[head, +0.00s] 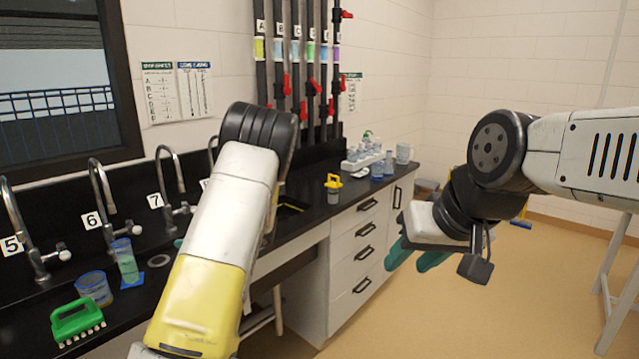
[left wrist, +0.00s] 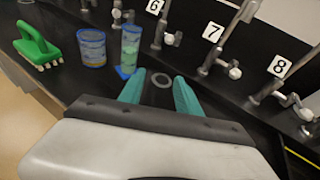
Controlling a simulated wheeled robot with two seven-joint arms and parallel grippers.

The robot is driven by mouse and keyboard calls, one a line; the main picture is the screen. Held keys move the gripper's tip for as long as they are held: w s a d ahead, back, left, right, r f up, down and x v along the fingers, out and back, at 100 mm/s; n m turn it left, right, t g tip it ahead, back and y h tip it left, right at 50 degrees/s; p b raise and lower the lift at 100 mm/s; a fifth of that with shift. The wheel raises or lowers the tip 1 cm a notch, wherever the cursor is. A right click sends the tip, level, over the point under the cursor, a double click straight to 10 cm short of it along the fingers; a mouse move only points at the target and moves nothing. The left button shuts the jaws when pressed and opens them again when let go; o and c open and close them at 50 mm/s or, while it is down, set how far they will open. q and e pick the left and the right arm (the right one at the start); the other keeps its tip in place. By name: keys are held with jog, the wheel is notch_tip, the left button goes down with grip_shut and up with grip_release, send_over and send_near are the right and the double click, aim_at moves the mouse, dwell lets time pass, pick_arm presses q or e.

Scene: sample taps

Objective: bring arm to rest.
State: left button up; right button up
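My left arm reaches over the black counter in the head view, and its forearm hides most of that gripper. In the left wrist view my left gripper (left wrist: 158,80) has its two teal fingers apart with nothing between them, above the counter near a grey ring in its surface (left wrist: 161,81). My right gripper (head: 412,258) hangs in the air at the right of the head view, over the floor and clear of the drawers. Its teal fingers look apart and empty.
Numbered taps (head: 103,200) line the counter's back. A green brush (head: 77,320), a blue-rimmed beaker (head: 94,289) and a cylinder with green liquid (head: 126,262) stand at left. A yellow-topped container (head: 333,188) stands farther along. The floor (head: 470,310) at right is open.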

pick_arm(q)
jog(key=s+d+r+n+g+h, duration=0.1)
jog(key=s+d+r+n+h, duration=0.15)
jog(key=s+n, duration=0.35)
jog(key=s+d+r+n+g+h, duration=0.1)
jog(key=s+r+n+g+h, duration=0.2)
jog(key=s, duration=0.4)
jog(key=s+d+r+n+t+h, duration=0.3)
jog(key=s+d+r+n+h, duration=0.2)
jog(key=s+d, duration=0.4)
jog(key=s+d+r+n+t+h, duration=0.3)
jog(key=s+d+r+n+h, duration=0.2)
jog(key=s+d, duration=0.5)
jog(key=shift+s+d+r+n+h, duration=0.15)
jog(key=shift+s+r+n+h, duration=0.2)
jog(key=shift+s+r+n, duration=0.15)
